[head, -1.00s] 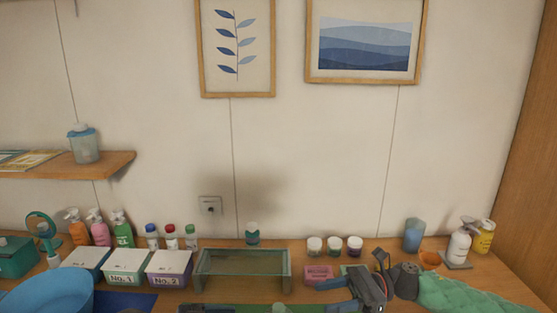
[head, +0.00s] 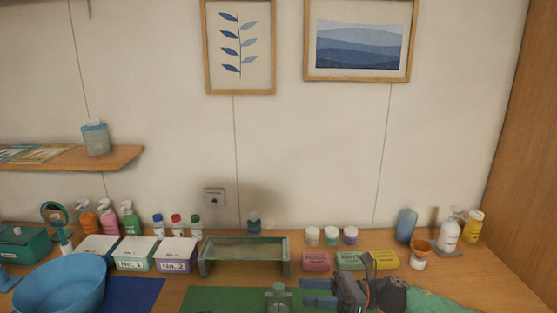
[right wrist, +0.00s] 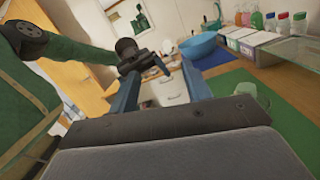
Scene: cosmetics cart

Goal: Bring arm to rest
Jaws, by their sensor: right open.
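My right gripper (head: 320,292) comes in from the lower right in the head view, its two blue fingers apart and pointing left, with nothing between them. In the right wrist view the open fingers (right wrist: 157,85) also have an empty gap. A clear, green-tinted bottle (head: 278,297) stands on the green mat (head: 215,297), just left of the fingertips and apart from them. It also shows in the right wrist view (right wrist: 243,93). A dark gripper (right wrist: 140,58) on a green arm, seemingly my left one, shows beyond the fingers; its jaw state is unclear.
Pink, green and yellow boxes (head: 350,261) lie behind my right gripper. A glass stand (head: 245,263), lidded bins (head: 134,253) and a blue basin (head: 60,284) stand to the left. An orange funnel-topped holder (head: 419,254) and pump bottle (head: 448,236) are at right.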

